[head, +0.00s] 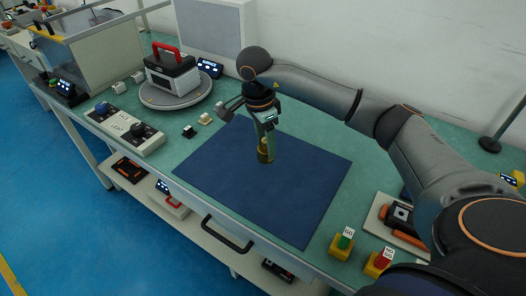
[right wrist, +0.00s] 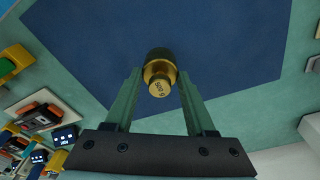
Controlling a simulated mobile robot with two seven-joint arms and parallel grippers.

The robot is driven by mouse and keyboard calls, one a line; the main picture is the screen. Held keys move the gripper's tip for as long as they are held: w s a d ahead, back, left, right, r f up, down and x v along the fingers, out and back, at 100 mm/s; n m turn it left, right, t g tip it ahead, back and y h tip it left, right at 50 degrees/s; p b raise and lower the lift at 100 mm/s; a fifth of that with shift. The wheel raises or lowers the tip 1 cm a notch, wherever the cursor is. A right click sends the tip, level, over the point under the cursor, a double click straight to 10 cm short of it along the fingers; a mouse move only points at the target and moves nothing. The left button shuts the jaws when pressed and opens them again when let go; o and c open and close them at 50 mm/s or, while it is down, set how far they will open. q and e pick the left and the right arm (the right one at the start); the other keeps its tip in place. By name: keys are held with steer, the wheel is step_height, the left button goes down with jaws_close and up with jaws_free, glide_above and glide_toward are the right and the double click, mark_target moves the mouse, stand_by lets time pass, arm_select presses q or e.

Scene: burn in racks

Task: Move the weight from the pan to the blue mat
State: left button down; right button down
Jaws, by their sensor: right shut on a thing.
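My right gripper (head: 266,134) points down over the upper part of the blue mat (head: 290,200) and is shut on the weight (head: 265,152). The weight is a small brass cylinder with a knob. In the right wrist view, the weight (right wrist: 159,72) sits between the two green fingertips (right wrist: 159,82), and its knob reads "500 g". The weight's base is over or on the mat; I cannot tell if it touches. The round grey pan (head: 150,99) stands at the back left and bears a grey and black case with a red handle (head: 172,72). My left gripper is not in view.
A control box with knobs (head: 125,128) lies along the bench's left edge. Two small blocks (head: 189,131) lie left of the mat. Yellow switch blocks (head: 342,245) and a tray with an orange-edged device (head: 400,225) stand at the right. Most of the mat is clear.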

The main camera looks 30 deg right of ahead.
mark_target(262, 146)
steer(key=shift+w+a+f, duration=0.15)
steer(key=shift+w+f, duration=0.15)
steer(key=shift+f, duration=0.05)
steer(key=shift+w+f, duration=0.1)
steer(key=shift+f, duration=1.55)
steer(key=shift+f, duration=0.1)
steer(key=shift+c, duration=1.2)
jaws_free()
steer(key=r, duration=0.4)
steer(key=a+r, duration=0.1)
steer(key=r, duration=0.6)
steer(key=shift+w+a+r+p, duration=0.1)
steer(key=shift+a+r+p, duration=0.1)
steer(key=shift+r+p, duration=0.2)
steer(key=shift+r, duration=0.15)
steer(key=shift+a, duration=0.15)
